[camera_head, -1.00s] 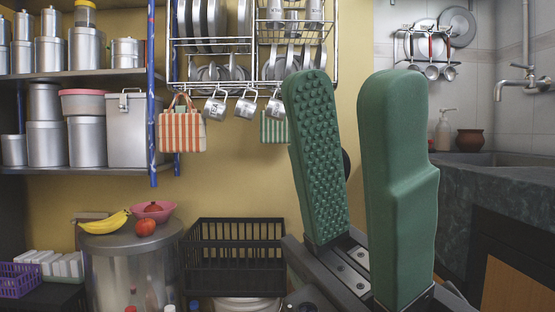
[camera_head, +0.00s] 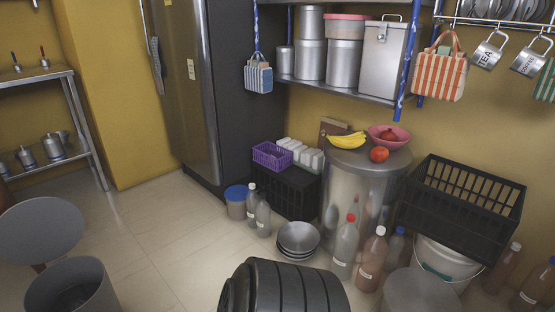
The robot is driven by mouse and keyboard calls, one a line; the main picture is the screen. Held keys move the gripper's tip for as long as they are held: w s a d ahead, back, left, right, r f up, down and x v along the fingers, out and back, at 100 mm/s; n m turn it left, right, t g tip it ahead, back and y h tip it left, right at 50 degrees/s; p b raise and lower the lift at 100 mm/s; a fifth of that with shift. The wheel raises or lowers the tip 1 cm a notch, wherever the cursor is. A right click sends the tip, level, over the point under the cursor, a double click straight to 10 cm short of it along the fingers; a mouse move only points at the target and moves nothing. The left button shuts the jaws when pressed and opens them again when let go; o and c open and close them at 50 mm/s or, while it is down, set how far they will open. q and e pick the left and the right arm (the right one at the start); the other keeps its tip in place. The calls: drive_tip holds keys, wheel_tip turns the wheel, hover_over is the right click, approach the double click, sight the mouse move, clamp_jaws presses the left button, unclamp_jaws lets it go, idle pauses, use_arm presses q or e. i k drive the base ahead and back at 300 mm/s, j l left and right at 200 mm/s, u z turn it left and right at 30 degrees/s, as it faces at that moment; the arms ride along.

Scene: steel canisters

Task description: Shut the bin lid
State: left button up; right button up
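A grey round bin (camera_head: 62,290) stands on the floor at the bottom left, cut off by the frame's lower edge. Its top is open and the inside is dark. A flat grey round disc (camera_head: 42,228), which looks like the bin's lid, is raised behind the opening, apart from the rim. A small brownish part shows beneath the disc; how it joins the bin is unclear. Neither of my grippers is in view.
A black ribbed rounded object (camera_head: 283,288) is at bottom centre. Steel bowls (camera_head: 297,238), bottles (camera_head: 346,245) and a large steel drum (camera_head: 350,185) stand to the right. A metal shelf (camera_head: 35,76) is at the left wall. The tiled floor (camera_head: 150,235) between is clear.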

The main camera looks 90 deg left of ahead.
sight(40, 230)
drive_tip(key=k+j+u, duration=0.15)
drive_tip(key=u, duration=0.25)
drive_tip(key=k+j+u, duration=0.2)
drive_tip(key=u, duration=0.25)
drive_tip(key=k+j+u, duration=0.2)
drive_tip(key=u, duration=0.2)
drive_tip(key=k+j+u, duration=0.1)
drive_tip(key=j, duration=0.35)
drive_tip(key=k+j, duration=0.2)
drive_tip(key=j, duration=0.25)
drive_tip(key=k+j+u, duration=0.15)
drive_tip(key=j, duration=0.3)
drive_tip(key=k+j+u, duration=0.1)
drive_tip(key=j, duration=0.35)
drive_tip(key=k+j+u, duration=0.1)
drive_tip(key=j, duration=0.35)
drive_tip(key=k+j, duration=0.15)
drive_tip(key=j, duration=0.35)
drive_tip(key=k+j+u, duration=0.15)
drive_tip(key=j, duration=0.9)
drive_tip(key=i+j+z, duration=0.1)
drive_tip(key=z, duration=0.35)
